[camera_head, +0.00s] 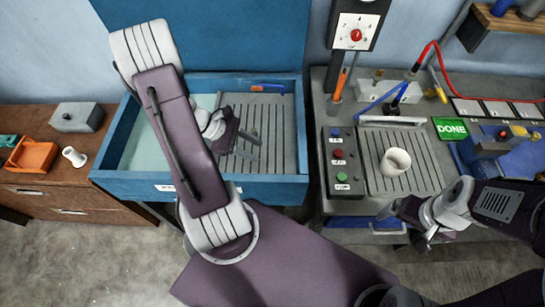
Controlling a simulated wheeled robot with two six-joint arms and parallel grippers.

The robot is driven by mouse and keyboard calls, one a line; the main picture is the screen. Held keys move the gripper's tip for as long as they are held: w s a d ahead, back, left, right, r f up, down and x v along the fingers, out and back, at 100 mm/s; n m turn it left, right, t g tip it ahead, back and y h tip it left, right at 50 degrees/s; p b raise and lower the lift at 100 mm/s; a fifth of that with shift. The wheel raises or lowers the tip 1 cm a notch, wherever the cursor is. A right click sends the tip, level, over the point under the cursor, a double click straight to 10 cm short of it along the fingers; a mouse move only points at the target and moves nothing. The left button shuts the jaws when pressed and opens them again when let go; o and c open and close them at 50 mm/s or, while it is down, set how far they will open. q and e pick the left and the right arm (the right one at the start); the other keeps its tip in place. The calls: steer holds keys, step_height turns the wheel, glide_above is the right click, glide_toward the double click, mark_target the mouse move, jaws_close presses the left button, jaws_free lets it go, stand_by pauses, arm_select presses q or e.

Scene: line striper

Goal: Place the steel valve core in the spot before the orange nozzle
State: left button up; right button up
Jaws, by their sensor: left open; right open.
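My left gripper (248,148) is open over the grooved grey panel (279,126) inside the blue tray. Nothing shows between its fingers. My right gripper (424,238) is open and empty at the front edge of the right workbench, low and right of the grooved plate. I cannot pick out the steel valve core for certain. A small orange-tipped part (257,88) with a blue end lies at the back of the blue tray; I cannot tell whether it is the orange nozzle. My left arm hides part of the tray.
The blue tray (249,188) stands between a wooden cabinet (62,190) and the workbench. A cream ring (396,162) sits on the grooved plate (376,183). A button box (341,163), white slots (497,108) and a green DONE sign (450,128) are near. An orange tray (32,155) is left.

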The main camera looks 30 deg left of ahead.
arm_select(q)
steer(key=s+d+m+g+y, duration=0.1)
steer(key=d+m, duration=0.1)
steer(key=m, duration=0.1)
steer(key=s+d+r+m+g+y, duration=0.1)
steer(key=d+m+g, duration=0.1)
steer(key=d+m, duration=0.1)
steer(key=s+d+m+g+y, duration=0.1)
steer(key=d+m, duration=0.1)
steer(key=m, duration=0.2)
steer(key=shift+d+r+m+g, duration=0.2)
steer(key=shift+r+m+g, duration=0.1)
steer(key=shift+g, duration=0.1)
steer(key=d+r+m+y, duration=0.1)
steer(key=m, duration=0.2)
steer(key=d+r+m+t+y, duration=0.1)
steer(key=m+y, duration=0.1)
steer(key=m, duration=0.2)
steer(key=d+r+m+y, duration=0.1)
steer(key=m, duration=0.2)
steer(key=shift+w+d+r+m+t, duration=0.1)
steer(key=shift+w+d+m+t, duration=0.15)
steer(key=shift+d+m+t, duration=0.15)
steer(key=shift+s, duration=0.15)
